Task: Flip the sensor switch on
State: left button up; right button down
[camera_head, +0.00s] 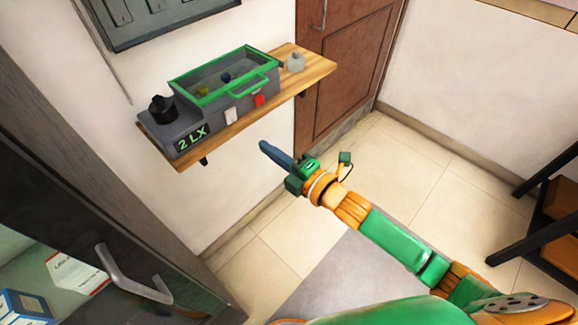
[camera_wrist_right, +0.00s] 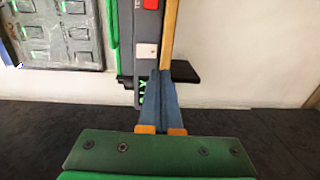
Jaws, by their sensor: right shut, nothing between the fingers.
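A grey sensor box (camera_head: 215,105) with a green-framed clear lid sits on a wall shelf. Its front carries a white switch plate (camera_head: 231,116) and a red switch (camera_head: 259,100). A display (camera_head: 190,140) at its left end reads "2 LX", and a black round part (camera_head: 162,107) sits on top there. My right gripper (camera_head: 263,146) is shut and empty, in front of and below the shelf, apart from the box. In the right wrist view, its blue fingers (camera_wrist_right: 160,74) point toward the white plate (camera_wrist_right: 147,51) and partly hide the display. My left gripper is out of view.
The wooden shelf (camera_head: 314,68) projects from the wall and has black brackets. A small glass flask (camera_head: 295,62) stands at its right end. A cabinet with a metal handle (camera_head: 134,278) is at lower left. A dark rack (camera_head: 545,215) is at right. The tiled floor between is clear.

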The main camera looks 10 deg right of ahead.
jog(key=s+d, duration=0.1)
jog(key=s+d+f, duration=0.1)
jog(key=s, duration=0.1)
jog(key=shift+s+d+b, duration=0.25)
jog(key=shift+d+b, duration=0.1)
